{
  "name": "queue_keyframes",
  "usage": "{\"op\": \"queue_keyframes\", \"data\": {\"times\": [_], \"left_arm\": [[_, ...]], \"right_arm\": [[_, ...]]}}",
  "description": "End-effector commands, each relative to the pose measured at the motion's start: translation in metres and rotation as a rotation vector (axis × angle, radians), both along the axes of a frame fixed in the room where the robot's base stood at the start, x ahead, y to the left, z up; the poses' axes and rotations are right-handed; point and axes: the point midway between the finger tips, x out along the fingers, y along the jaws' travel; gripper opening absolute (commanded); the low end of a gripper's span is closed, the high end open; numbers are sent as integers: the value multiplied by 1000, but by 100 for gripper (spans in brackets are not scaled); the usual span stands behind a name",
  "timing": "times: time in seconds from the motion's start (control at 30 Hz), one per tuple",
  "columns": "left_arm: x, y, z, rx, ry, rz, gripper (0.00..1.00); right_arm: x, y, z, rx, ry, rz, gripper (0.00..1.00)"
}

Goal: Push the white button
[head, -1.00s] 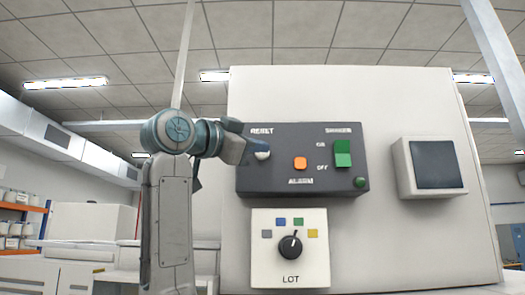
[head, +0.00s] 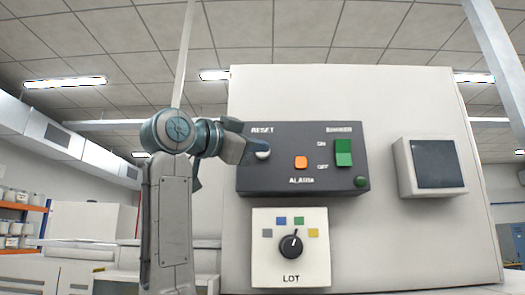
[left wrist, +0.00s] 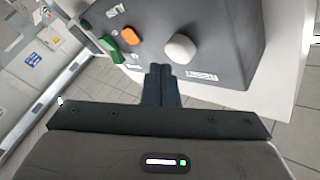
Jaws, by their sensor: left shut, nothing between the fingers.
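The white button (head: 263,154) is a round knob under the RESET label on the dark control box (head: 300,184). My left gripper (head: 252,152) is shut and empty, with its tips beside the button's left side in the head view. The button also shows whole in the left wrist view (left wrist: 180,47), up and to the right of the shut fingertips (left wrist: 160,70). I cannot tell whether the fingertips touch it. My right gripper is not in view.
An orange ALARM button (head: 301,162), a green ON/OFF switch (head: 343,152) and a small green knob (head: 361,182) share the box. A LOT dial (head: 291,246) sits below. A dark screen (head: 437,163) is at the right of the pale panel (head: 370,240).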

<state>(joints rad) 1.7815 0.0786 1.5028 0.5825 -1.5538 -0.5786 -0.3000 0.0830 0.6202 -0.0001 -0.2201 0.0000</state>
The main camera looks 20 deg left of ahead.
Motion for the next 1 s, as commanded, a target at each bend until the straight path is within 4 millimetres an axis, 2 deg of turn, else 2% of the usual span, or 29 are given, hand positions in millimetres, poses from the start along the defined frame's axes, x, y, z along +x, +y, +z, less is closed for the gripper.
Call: {"op": "queue_keyframes", "data": {"times": [0.43,1.0], "left_arm": [[0,0,0,0,0,0,0],[5,2,0,0,2,0,0]], "right_arm": [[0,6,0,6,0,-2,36],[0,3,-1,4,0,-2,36]]}}
